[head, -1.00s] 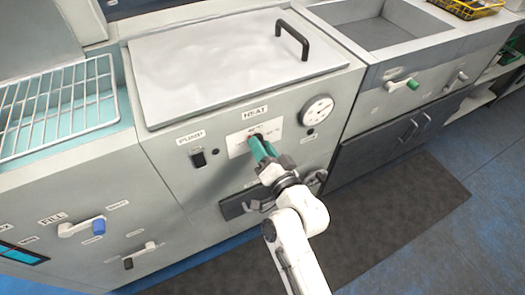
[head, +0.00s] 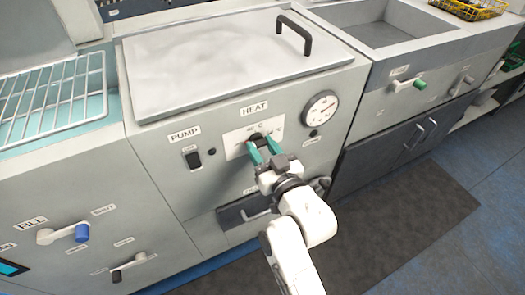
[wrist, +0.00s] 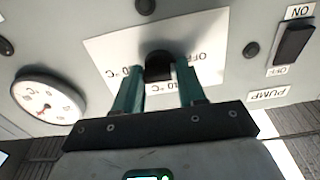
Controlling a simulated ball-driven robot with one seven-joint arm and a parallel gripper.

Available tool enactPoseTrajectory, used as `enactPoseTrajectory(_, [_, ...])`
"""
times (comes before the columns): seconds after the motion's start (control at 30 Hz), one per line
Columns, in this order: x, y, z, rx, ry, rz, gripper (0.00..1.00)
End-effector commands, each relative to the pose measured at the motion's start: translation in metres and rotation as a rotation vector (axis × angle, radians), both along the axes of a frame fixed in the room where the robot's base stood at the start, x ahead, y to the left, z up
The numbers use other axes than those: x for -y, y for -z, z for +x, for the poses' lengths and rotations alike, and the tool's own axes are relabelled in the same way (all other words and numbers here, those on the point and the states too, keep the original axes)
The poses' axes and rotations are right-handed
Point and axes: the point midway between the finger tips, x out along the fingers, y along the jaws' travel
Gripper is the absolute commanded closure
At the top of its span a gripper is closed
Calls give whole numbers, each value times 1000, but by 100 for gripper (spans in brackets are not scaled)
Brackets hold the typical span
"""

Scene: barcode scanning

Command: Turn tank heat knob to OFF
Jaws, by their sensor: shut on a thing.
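The black heat knob (head: 256,137) sits on a white dial plate (head: 236,144) under the HEAT label (head: 254,108) on the tank's front. My gripper (head: 264,150) has its green fingers on either side of the knob and is shut on it. In the wrist view, which is upside down, the knob (wrist: 158,62) lies between the two fingertips (wrist: 160,76). OFF lettering (wrist: 184,54) shows on the plate close beside the knob. The fingers hide part of the dial scale, and I cannot tell exactly where the knob points.
A round temperature gauge (head: 321,107) is right of the knob. A PUMP switch (head: 193,160) is to its left. A lid with a black handle (head: 294,34) covers the tank top. A drawer handle (head: 262,214) is below my gripper. A dark mat (head: 400,215) lies on the floor.

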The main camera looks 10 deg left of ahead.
Motion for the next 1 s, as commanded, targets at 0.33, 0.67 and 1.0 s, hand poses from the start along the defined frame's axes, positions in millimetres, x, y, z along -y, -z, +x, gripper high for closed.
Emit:
enactPoseTrajectory(0.33, [0,4,-1,19,-1,-42,90])
enactPoseTrajectory(0.67, [0,4,-1,18,-1,-41,56])
enactPoseTrajectory(1.0, [0,1,0,22,0,-38,36])
